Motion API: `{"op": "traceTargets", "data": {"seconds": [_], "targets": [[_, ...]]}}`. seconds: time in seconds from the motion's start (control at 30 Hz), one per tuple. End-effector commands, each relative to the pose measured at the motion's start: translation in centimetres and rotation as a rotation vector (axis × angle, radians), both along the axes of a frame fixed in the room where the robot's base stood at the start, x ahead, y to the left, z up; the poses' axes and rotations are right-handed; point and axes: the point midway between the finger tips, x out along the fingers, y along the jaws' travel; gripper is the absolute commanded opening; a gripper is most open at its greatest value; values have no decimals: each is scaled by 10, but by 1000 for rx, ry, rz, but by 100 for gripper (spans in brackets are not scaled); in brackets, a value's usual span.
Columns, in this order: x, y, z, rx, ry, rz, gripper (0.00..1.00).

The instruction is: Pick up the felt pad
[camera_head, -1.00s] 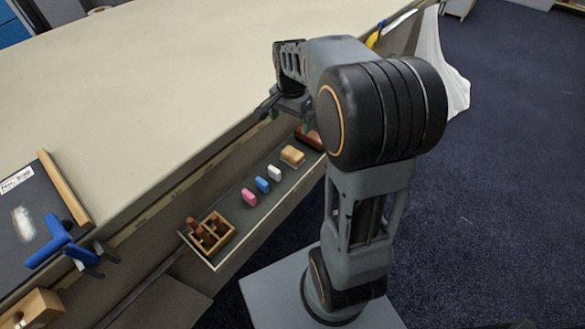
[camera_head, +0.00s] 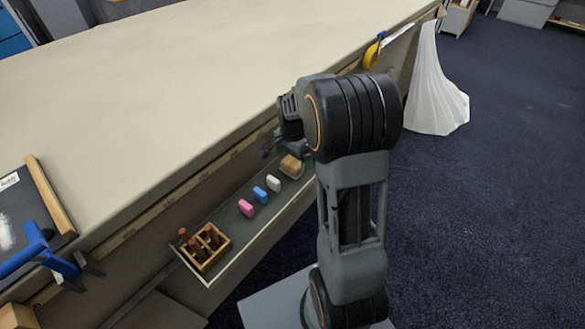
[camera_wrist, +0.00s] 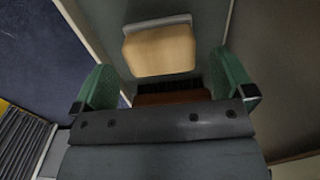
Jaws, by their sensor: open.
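A tan block with a pale grey layer along one side, which looks like the felt pad (camera_head: 291,166), lies in the open drawer (camera_head: 222,217). In the wrist view the felt pad (camera_wrist: 158,51) sits just beyond the fingertips, near the middle. My gripper (camera_head: 283,149) is over the far end of the drawer. In the wrist view my gripper (camera_wrist: 165,80) has its green fingers wide apart with nothing held. A reddish-brown block with dark bristles (camera_wrist: 172,97) shows between the fingers, partly hidden by the gripper body.
White (camera_head: 273,183), blue (camera_head: 260,194) and pink (camera_head: 246,207) blocks lie in a row in the drawer. A wooden box with brown pegs (camera_head: 205,247) fills its near end. The tabletop edge (camera_head: 190,172) runs close above the drawer. A blue clamp (camera_head: 38,252) is at lower left.

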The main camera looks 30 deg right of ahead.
Motion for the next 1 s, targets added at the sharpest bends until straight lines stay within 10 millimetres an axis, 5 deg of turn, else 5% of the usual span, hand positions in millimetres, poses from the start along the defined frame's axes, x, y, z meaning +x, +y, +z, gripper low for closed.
{"op": "traceTargets", "data": {"seconds": [0.2,0.53,1.0], "targets": [[0,0,-26,0,1,0,100],[0,0,-29,0,0,1,99],[0,0,-28,0,0,1,54]]}}
